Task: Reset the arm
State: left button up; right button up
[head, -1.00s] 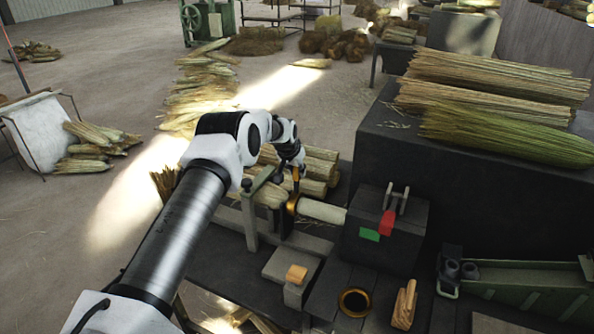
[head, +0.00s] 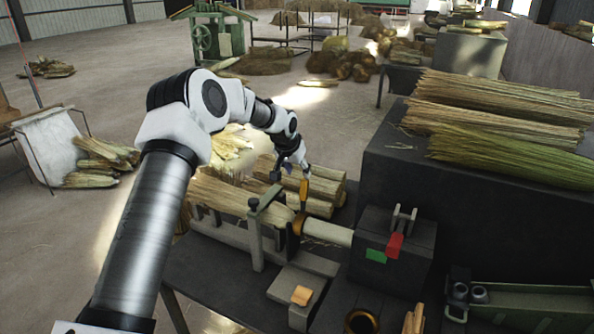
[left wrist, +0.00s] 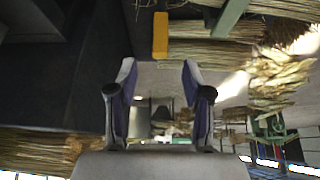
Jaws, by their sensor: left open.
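My left gripper (head: 291,168) is open, high over the winding machine, close to the upright orange handle (head: 304,194). In the left wrist view its two fingers (left wrist: 160,95) are spread with nothing gripped between them. The orange handle also shows there (left wrist: 160,36), beyond the fingertips. A straw bundle (head: 226,195) lies through the machine's grey post frame (head: 256,240), its end at a brass ring by the pale roller (head: 328,233). My right gripper is not in view.
Straw bundles (head: 500,100) lie on the dark block at right. A stalk stack (head: 325,185) is behind the machine.

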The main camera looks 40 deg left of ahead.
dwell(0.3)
pick_arm(q)
jog(key=s+d+f, duration=0.5)
jog(key=d+f, duration=0.2)
jog(key=f, duration=0.1)
jog(key=s+d+f+m+g+h, duration=0.1)
jog(key=s+d+f, duration=0.4)
jog(key=d+f, duration=0.2)
jog(key=s+d+f+g+h, duration=0.1)
jog(key=s+d+f, duration=0.4)
jog(key=d+f, duration=0.2)
jog(key=shift+d+f+m, duration=0.2)
jog(key=shift+f+m, duration=0.2)
jog(key=shift+f, duration=0.55)
jog(key=s+d+f+g, duration=0.1)
jog(key=s+d+f, duration=0.15)
jog(key=s, duration=0.75)
jog(key=s+d+f+g, duration=0.1)
jog(key=s+d, duration=0.2)
jog(key=s, duration=0.7)
jog(key=s+d+f+g, duration=0.1)
jog(key=s+d, duration=0.1)
jog(key=s, duration=0.7)
notch_tip(320, 180, down, 8)
jog(key=b, duration=0.7)
jog(key=shift+w+y, duration=0.35)
jog(key=shift+y, duration=0.05)
